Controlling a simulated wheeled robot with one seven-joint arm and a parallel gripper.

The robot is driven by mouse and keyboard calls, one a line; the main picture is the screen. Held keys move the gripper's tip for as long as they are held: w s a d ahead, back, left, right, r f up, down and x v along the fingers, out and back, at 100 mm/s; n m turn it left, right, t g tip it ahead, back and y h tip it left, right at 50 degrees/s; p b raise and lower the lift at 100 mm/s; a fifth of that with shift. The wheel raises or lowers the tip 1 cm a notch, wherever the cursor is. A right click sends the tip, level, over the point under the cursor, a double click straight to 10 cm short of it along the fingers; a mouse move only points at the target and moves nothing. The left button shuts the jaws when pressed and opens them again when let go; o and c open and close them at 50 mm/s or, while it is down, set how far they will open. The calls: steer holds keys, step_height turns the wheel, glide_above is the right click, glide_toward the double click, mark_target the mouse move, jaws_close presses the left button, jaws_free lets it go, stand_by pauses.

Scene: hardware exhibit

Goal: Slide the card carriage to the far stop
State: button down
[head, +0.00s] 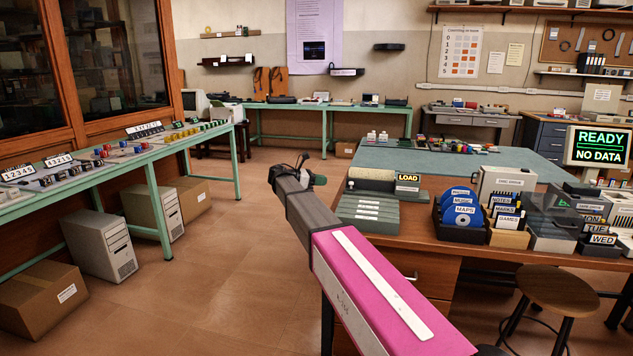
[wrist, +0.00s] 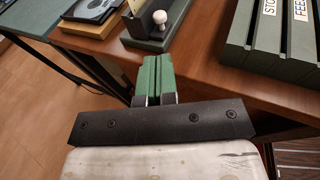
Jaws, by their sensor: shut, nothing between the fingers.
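My gripper (head: 319,180) is in front of the wooden desk's left end in the head view. In the wrist view its green fingers (wrist: 157,62) are together, with nothing between them, apart from the things on the desk. A white round knob (wrist: 160,17) stands on a dark grey-green base (wrist: 178,38) at the top of the wrist view, beyond the fingertips. I cannot tell for certain whether this is the card carriage. In the head view a grey-green device (head: 368,210) with a beige top and a LOAD sign (head: 408,178) sits at the desk's left end.
A ribbed green block with white labels (wrist: 270,40) is at the right of the wrist view. Blue discs (head: 462,212) and labelled boxes fill the desk's right side. A stool (head: 557,290) stands in front.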

mark_target(349, 183)
steer(key=x, duration=0.9)
steer(key=shift+w+d, duration=0.1)
steer(key=shift+d, duration=0.2)
steer(key=s+d, duration=0.1)
steer(key=d, duration=0.3)
steer(key=s+d, duration=0.1)
steer(key=d, duration=0.3)
steer(key=s+d, duration=0.2)
steer(key=d, duration=0.2)
steer(key=shift+d, duration=0.25)
steer(key=shift+s, duration=0.1)
